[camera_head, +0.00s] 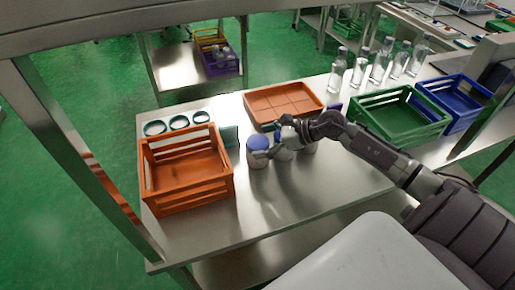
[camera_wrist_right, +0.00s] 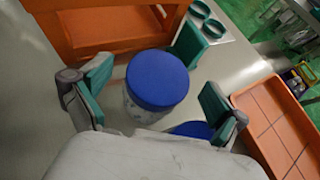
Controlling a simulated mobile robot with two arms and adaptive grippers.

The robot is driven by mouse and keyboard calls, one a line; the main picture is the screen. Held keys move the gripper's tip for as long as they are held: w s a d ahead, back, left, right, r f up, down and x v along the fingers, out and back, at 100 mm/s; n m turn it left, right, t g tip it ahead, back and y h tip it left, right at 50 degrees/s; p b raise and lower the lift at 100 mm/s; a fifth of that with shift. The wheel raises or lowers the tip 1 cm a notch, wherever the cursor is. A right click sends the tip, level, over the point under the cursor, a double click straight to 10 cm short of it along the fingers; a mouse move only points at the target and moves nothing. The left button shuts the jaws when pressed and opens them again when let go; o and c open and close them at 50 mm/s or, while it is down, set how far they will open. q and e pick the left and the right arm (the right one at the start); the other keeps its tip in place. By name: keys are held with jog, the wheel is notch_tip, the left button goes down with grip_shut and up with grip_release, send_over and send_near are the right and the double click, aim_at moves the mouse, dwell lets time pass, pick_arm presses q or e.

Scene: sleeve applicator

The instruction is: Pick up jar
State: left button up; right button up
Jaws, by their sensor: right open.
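A jar (camera_head: 258,146) with a blue lid stands upright on the metal table, right of the orange slatted crate. In the right wrist view the same jar (camera_wrist_right: 157,80) shows its blue lid and whitish body between and ahead of the fingers. My right gripper (camera_head: 276,137) is open, with its teal-padded fingers (camera_wrist_right: 152,103) spread on either side of the jar, apparently not touching it. A second blue lid (camera_wrist_right: 193,130) shows close to the right finger, partly hidden by the gripper. More jars (camera_head: 284,152) stand behind and under my right gripper. My left gripper is out of view.
The orange crate (camera_head: 157,203) is at the left, with several teal rings (camera_head: 179,122) behind it. A divided orange tray (camera_head: 283,101) lies behind. Bottles, a green crate (camera_head: 398,139) and a blue crate are right. The front table is clear.

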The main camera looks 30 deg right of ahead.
jog(key=shift+a, duration=0.1)
jog(key=c, duration=1.3)
jog(key=shift+c, duration=0.7)
jog(key=shift+r, duration=0.1)
